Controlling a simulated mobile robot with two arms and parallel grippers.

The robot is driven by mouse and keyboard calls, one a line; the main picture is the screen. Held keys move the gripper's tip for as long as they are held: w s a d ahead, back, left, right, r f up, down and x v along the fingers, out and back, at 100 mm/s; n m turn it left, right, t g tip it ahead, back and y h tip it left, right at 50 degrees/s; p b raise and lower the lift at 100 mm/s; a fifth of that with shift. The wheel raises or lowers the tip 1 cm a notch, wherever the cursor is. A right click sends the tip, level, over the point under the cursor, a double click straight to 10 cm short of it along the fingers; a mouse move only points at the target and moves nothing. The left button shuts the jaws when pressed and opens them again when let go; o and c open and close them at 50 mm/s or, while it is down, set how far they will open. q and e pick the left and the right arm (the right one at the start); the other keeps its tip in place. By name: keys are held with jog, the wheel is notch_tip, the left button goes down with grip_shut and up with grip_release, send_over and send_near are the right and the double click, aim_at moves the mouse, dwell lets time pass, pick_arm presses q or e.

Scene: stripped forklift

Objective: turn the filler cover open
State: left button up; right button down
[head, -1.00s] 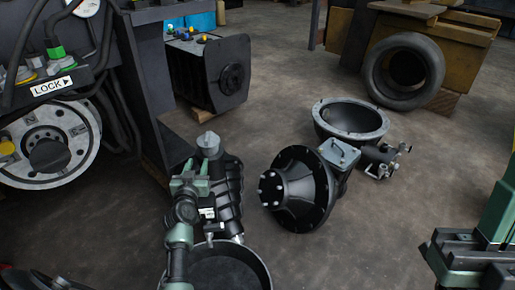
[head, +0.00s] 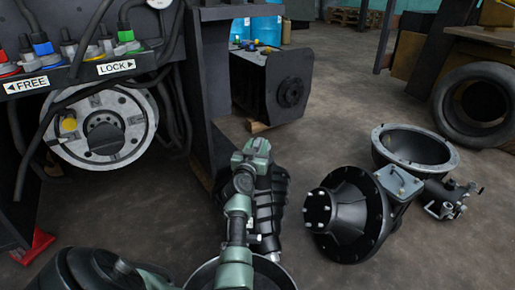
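A pale round plate (head: 138,118), with a dark round middle (head: 105,139) and a yellow knob (head: 69,125) at its left, is fixed upright on the dark machine body at the left. It sits below the FREE and LOCK labels and seems to be the filler cover, though nothing names it. My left gripper (head: 256,147) is to the right of the plate and well apart from it, in front of a black ribbed part. Its fingers point away from me, and their gap cannot be made out. My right gripper is not in view.
Black hoses hang around the plate, and coloured fittings (head: 84,45) sit above it. A black ribbed part (head: 272,205), a black cone-shaped housing (head: 345,212) and a grey bowl-shaped housing (head: 415,150) are on the floor. A red wedge (head: 34,245) lies at lower left. Floor is bare below the plate.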

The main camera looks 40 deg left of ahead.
pick_arm(q)
grip_shut()
dwell(1.4)
